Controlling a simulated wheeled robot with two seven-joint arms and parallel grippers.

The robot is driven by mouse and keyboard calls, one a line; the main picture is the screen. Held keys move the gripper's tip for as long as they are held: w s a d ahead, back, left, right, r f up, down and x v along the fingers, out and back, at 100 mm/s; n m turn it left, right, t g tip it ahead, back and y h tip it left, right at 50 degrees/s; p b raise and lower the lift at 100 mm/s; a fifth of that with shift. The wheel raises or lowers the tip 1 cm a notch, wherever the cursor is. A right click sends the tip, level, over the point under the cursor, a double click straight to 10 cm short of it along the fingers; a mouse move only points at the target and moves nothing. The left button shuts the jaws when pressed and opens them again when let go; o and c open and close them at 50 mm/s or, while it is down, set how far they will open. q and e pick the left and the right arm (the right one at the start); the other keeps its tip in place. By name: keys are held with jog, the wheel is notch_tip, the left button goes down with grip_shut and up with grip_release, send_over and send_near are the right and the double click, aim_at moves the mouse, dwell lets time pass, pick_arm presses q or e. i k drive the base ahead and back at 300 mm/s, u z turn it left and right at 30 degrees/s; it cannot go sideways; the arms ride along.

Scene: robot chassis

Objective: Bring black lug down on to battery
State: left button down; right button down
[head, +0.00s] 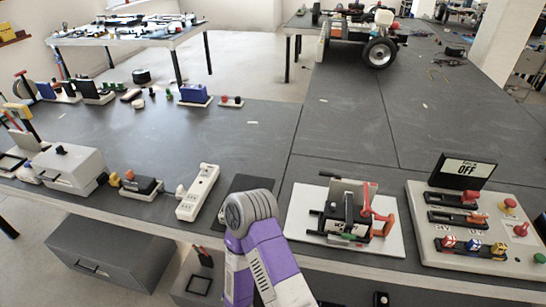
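A white board (302,222) at the right of centre carries a dark box-shaped unit (345,228), apparently the battery, with partly readable lettering on its front. Black parts (349,207) stand up at its top and left, and the black lug seems to be among them; I cannot tell it apart or see whether it touches the battery. A red-orange part (384,221) curves over the right side. A purple and white arm of mine with a grey round joint rises at bottom centre, left of the board. Neither gripper's fingers show.
A panel (420,240) with an OFF sign (467,170), knobs and switches stands at the right. A white power strip (198,192) and a grey box (70,170) lie left. The table's middle (240,145) is clear. A wheeled chassis (345,32) stands behind.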

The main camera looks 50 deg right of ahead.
aim_at(329, 175)
jog(key=u, duration=0.1)
jog(key=k, duration=0.75)
jog(key=z, duration=1)
jog(key=i, duration=0.4)
